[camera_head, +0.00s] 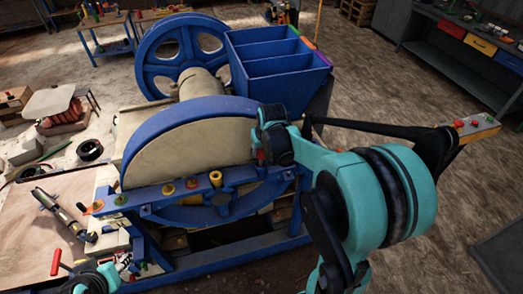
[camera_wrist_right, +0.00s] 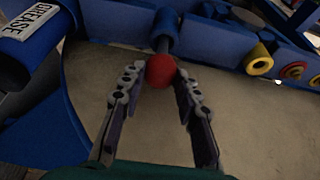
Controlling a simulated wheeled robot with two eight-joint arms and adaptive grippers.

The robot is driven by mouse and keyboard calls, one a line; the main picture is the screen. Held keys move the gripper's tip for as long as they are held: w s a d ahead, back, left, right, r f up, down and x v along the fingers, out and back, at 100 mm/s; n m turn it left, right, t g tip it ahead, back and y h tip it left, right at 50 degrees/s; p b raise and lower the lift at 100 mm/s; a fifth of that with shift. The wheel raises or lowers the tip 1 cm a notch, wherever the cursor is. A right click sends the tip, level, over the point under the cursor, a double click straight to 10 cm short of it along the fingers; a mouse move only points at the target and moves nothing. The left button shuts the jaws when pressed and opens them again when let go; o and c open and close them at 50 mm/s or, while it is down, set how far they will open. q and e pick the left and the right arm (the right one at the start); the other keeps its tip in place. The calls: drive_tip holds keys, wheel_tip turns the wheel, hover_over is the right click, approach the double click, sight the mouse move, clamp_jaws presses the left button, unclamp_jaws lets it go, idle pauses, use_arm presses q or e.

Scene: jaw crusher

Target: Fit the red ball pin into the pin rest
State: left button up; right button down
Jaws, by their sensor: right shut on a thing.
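The red ball pin (camera_wrist_right: 160,71) shows its round red head between the fingertips of my right gripper (camera_wrist_right: 158,82) in the right wrist view. The fingers are shut on it, one on each side. Its short grey shaft points away from me toward a blue tube (camera_wrist_right: 167,25), which looks like the pin rest. The shaft meets the tube's near end in the picture; I cannot tell how deep it sits. In the head view the red head (camera_head: 261,157) is a small spot under my right gripper (camera_head: 262,150). My left gripper (camera_head: 95,280) is partly visible at the lower left, fingers unclear.
A blue rail holds yellow bushings (camera_head: 215,178) and other coloured fittings in front of the large blue-rimmed wheel (camera_head: 190,140). A blue three-part hopper (camera_head: 275,60) stands behind. A blue grease cylinder (camera_wrist_right: 30,35) is at the wrist view's left. Tools lie on the wooden board (camera_head: 30,235).

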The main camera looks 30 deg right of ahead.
drive_tip(key=shift+f+b, duration=1.35)
drive_tip(key=shift+f, duration=0.35)
drive_tip(key=c, duration=1)
unclamp_jaws()
drive_tip(key=v, duration=1.2)
drive_tip(key=s+a+f+n+t+b, duration=0.1)
drive_tip(key=s+a+f+b, duration=0.3)
drive_tip(key=f+b, duration=0.2)
drive_tip(key=s+a+f+n+t+b, duration=0.1)
drive_tip(key=s+a+f+b, duration=0.4)
drive_tip(key=f, duration=0.5)
drive_tip(key=s+a+f+y+b, duration=0.1)
drive_tip(key=s+a+f+b, duration=0.3)
drive_tip(key=f+b, duration=0.4)
drive_tip(key=shift+s+a+f+n+t, duration=0.3)
drive_tip(key=shift+a+n+t, duration=0.1)
drive_tip(key=shift+a, duration=0.1)
